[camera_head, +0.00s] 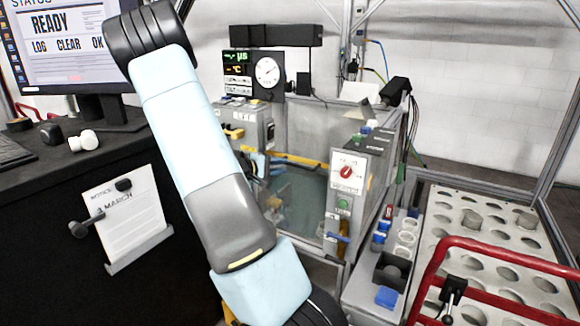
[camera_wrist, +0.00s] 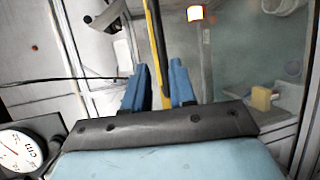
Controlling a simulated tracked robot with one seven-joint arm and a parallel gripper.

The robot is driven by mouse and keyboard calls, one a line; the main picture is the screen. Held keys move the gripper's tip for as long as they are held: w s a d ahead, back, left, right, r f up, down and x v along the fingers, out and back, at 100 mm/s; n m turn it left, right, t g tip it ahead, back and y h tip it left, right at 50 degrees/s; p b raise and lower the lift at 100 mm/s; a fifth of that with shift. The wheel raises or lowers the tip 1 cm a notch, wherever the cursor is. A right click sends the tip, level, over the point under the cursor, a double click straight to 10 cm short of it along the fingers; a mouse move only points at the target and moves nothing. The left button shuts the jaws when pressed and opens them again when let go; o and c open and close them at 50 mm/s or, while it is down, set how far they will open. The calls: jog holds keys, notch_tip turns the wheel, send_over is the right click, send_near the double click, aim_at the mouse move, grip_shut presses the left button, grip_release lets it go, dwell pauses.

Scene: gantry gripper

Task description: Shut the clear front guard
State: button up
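The clear front guard (camera_head: 303,198) is a greenish see-through panel with a yellow edge strip (camera_head: 300,159), low in the machine's front. In the wrist view the yellow strip (camera_wrist: 154,42) runs away from my gripper, with the clear panel (camera_wrist: 232,62) to its right. My gripper (camera_wrist: 158,88) has two blue fingers set apart, one on each side of the strip's line. I cannot tell whether either finger touches it. In the head view my gripper (camera_head: 262,166) is at the strip's left part, partly hidden by my arm. How far the guard stands open is unclear.
A control post with a red knob (camera_head: 347,172) stands just right of the guard. A dial gauge (camera_head: 267,72) is above and behind. A grey tray (camera_head: 372,290) with blue parts and a red rail (camera_head: 500,262) are at right. A black desk with monitor (camera_head: 65,45) is at left.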

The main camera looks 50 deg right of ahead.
jog(key=v, duration=0.7)
jog(key=shift+w, duration=0.25)
jog(key=s+a+r+t+y, duration=0.2)
jog(key=s+a+r+y, duration=0.3)
jog(key=a, duration=0.6)
jog(key=s+a+r+t+y, duration=0.3)
jog(key=s+a+r+y, duration=0.2)
jog(key=s+a, duration=0.4)
jog(key=s+a+r+n+t+y, duration=0.1)
jog(key=s+a+r+t+y, duration=0.2)
jog(key=a, duration=1)
jog(key=s+r+y, duration=0.2)
jog(key=s+r, duration=0.1)
jog(key=s, duration=0.2)
jog(key=shift+r+y, duration=0.25)
jog(key=shift+y, duration=0.05)
